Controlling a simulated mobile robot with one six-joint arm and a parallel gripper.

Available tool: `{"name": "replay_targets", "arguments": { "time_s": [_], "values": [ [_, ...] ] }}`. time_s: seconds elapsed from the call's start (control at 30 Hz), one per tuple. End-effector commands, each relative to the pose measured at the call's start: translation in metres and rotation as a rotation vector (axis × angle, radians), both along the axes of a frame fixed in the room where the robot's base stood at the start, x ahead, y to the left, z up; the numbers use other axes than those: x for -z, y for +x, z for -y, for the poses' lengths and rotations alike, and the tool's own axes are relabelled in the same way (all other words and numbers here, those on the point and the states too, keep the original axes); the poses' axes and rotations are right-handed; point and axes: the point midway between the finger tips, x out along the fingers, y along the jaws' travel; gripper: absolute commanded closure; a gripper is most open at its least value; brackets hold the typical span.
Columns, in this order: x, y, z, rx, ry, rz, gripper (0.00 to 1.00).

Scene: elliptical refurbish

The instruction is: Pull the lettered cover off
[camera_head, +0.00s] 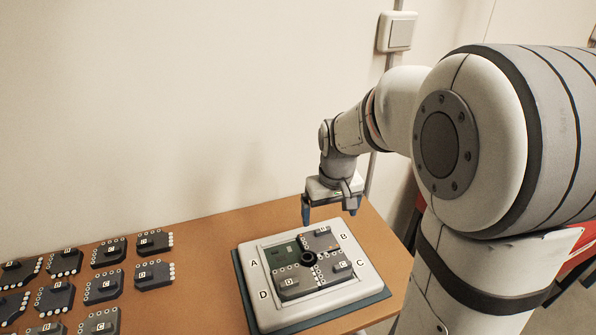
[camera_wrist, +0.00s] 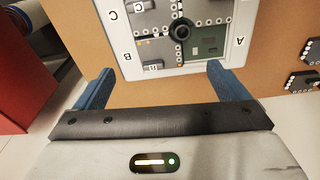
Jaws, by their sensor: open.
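The lettered cover looks like a light grey square frame (camera_head: 366,268) marked A, B, C and D, lying on a dark teal base (camera_head: 383,295) on the table. It also shows in the wrist view (camera_wrist: 236,22), partly cut off at the top. Inside it sit dark modules lettered B, C and D, a green board (camera_head: 279,254) on the A side, and a black round hub (camera_head: 308,259) in the middle. My gripper (camera_head: 329,208) is open and empty, above the far B side of the frame. In the wrist view its blue fingers (camera_wrist: 157,86) stand apart, with the frame beyond them.
Several dark lettered modules (camera_head: 103,287) lie in rows on the brown table (camera_head: 205,260) at left. A wall stands behind the table, with a switch (camera_head: 397,32) on it. A red object (camera_wrist: 27,75) stands beyond the table's edge.

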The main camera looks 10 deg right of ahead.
Motion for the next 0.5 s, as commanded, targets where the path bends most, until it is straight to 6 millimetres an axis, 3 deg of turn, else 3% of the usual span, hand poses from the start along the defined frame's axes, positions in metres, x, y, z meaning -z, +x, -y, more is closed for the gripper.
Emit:
{"name": "replay_targets", "arguments": {
  "time_s": [0.03, 0.2, 0.3, 0.5],
  "values": [
    [0.015, 0.016, -0.001, -0.011, -0.001, -0.023, 0.02],
    [0.057, 0.056, -0.003, -0.047, -0.004, -0.072, 0.00],
    [0.076, 0.071, -0.004, -0.061, -0.005, -0.089, 0.00],
    [0.096, 0.083, -0.005, -0.075, -0.005, -0.105, 0.00]
  ]
}}
